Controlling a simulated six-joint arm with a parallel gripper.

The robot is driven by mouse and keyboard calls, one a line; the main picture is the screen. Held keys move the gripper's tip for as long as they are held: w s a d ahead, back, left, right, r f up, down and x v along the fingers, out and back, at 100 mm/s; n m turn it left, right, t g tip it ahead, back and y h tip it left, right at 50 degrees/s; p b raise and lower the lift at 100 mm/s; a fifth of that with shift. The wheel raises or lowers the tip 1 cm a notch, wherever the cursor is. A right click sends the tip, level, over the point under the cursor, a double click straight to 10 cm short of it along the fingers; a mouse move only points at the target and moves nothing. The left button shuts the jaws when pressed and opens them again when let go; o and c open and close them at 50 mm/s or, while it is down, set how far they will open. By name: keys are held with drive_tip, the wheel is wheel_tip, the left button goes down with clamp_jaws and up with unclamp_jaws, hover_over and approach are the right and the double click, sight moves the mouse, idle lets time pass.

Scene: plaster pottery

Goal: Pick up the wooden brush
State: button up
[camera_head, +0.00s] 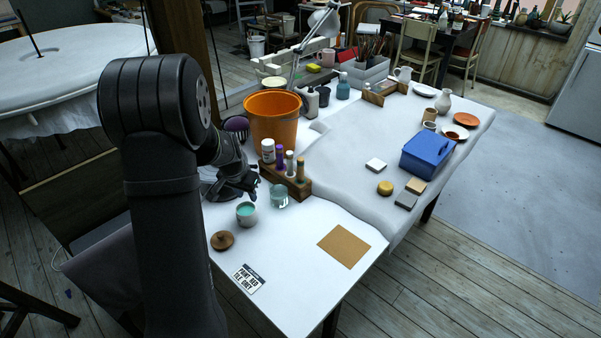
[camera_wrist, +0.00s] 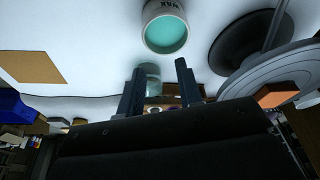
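I cannot make out a separate wooden brush for certain. Several upright brushes (camera_head: 368,46) stand in a grey holder at the back of the table, too small to tell apart. My gripper (camera_head: 250,188) is low over the near left of the table, beside the teal-filled cup (camera_head: 246,212). In the wrist view my gripper (camera_wrist: 160,70) has its two fingers apart, with nothing held between them.
A glass jar (camera_head: 279,195) and a wooden rack of bottles (camera_head: 290,181) stand close to the gripper. An orange bucket (camera_head: 273,122) is behind them. A round wooden lid (camera_head: 222,240), a sign card (camera_head: 246,279) and a brown board (camera_head: 344,246) lie in front. A blue box (camera_head: 427,153) stands right.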

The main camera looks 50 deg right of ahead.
drive_tip(key=m+g+y, duration=0.1)
drive_tip(key=m+y, duration=0.2)
approach(300, 158)
wheel_tip(300, 158, down, 10)
drive_tip(key=shift+w+r, duration=0.1)
drive_tip(key=shift+r, duration=0.1)
drive_tip(key=shift+s+f, duration=0.2)
drive_tip(key=shift+f, duration=2.5)
clamp_jaws()
